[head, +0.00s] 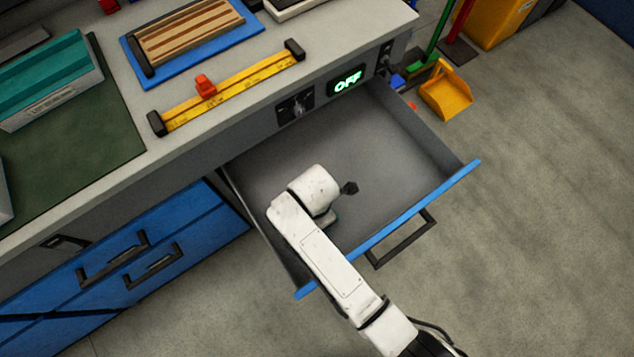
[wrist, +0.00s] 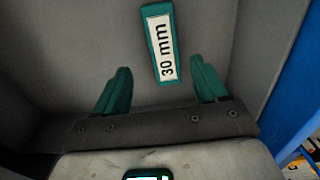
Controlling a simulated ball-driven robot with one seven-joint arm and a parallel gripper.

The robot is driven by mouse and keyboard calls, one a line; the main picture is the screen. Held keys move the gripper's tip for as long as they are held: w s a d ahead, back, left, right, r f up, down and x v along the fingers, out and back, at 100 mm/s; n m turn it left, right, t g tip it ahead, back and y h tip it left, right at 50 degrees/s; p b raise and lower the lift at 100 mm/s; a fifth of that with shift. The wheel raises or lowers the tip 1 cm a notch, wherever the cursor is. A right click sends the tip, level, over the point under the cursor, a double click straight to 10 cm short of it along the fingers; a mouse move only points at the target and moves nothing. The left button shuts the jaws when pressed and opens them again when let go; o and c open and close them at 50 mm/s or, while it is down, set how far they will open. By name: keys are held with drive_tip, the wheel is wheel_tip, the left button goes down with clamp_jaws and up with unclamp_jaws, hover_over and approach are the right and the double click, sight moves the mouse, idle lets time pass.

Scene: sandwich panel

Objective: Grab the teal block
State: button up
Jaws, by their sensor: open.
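A teal block (wrist: 162,42) with a white label reading "30 mm" lies on the grey floor of the open drawer in the wrist view. It is just beyond my gripper (wrist: 160,66), whose teal fingers stand apart with nothing held. The block's near end lies roughly between the two fingertips as seen from the wrist; I cannot tell the height gap. In the head view my white arm reaches down into the open drawer (head: 385,135), and it hides the block and most of the gripper.
The drawer has grey walls and a blue front (head: 440,190) with a black handle. A yellow dustpan (head: 447,95) is beyond the drawer.

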drive_tip(key=shift+s+f+b, duration=0.2)
drive_tip(key=shift+f, duration=1.5)
drive_tip(key=shift+s+f+b, duration=0.15)
drive_tip(key=shift+f, duration=1.5)
drive_tip(key=shift+c, duration=0.3)
drive_tip(key=c, duration=1.1)
